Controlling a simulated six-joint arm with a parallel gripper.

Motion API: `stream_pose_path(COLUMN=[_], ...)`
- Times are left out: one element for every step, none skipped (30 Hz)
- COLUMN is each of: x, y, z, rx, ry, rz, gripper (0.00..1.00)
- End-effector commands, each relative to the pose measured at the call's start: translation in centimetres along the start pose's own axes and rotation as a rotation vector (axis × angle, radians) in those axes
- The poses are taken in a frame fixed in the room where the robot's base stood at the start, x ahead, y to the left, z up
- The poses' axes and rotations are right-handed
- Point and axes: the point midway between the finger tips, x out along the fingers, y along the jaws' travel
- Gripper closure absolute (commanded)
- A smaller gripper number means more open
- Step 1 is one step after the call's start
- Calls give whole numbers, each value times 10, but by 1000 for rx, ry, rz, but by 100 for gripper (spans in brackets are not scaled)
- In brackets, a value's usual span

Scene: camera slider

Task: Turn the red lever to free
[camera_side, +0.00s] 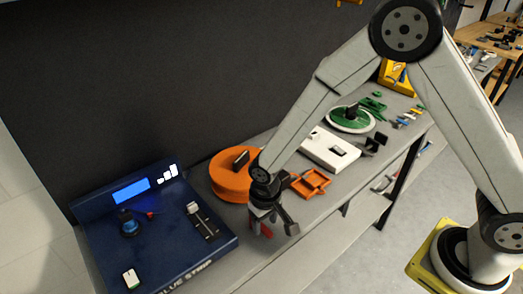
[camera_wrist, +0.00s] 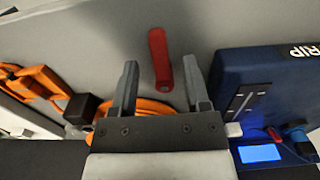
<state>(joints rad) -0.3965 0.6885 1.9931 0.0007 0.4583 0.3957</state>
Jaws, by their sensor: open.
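The red lever (camera_wrist: 159,58) is a narrow red bar on the grey bench top, with a round pivot at its lower end in the wrist view. In that view it lies between the two fingers of my gripper (camera_wrist: 161,62), with a visible gap on each side. In the side view my gripper (camera_side: 272,222) points down over the bench, right of the blue panel, and red bits of the lever (camera_side: 267,230) show around the fingers. The fingers are open and hold nothing. The side view hides most of the lever; no free marking is readable.
The blue panel (camera_side: 105,254), with a screen, knob and slider, stands left of my gripper. An orange round drum (camera_side: 229,183) is just behind, and an orange tray (camera_side: 322,182) and white box (camera_side: 318,151) lie to the right. The bench's front edge is close.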

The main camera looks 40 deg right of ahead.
Motion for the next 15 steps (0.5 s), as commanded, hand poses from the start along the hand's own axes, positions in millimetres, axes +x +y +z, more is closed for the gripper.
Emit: stream_pose_path(x=[5, 7, 9, 10, 12, 13, 14, 15, 15, 16, 16, 16, 16, 16, 16], y=[0, 0, 0, 0, 0, 0, 0, 0, 0, 0, 0, 0, 0, 0, 0], z=[0, 0, 0, 0, 0, 0, 0, 0, 0, 0, 0, 0, 0, 0, 0], rx=[0, 0, 0, 0, 0, 0, 0, 0, 0, 0, 0, 0, 0, 0, 0], ry=[-2, -2, -1, 0, 0, 0, 0, 0, 0, 0, 1, 1, 1, 1, 1], rz=[1, 1, 0, 0, 0, 0, 0, 0, 0, 0, 0, 0, 0, 0, 0], gripper=[40, 40, 40, 40, 40, 40, 40, 40, 40, 40, 40, 40, 40, 40, 40])
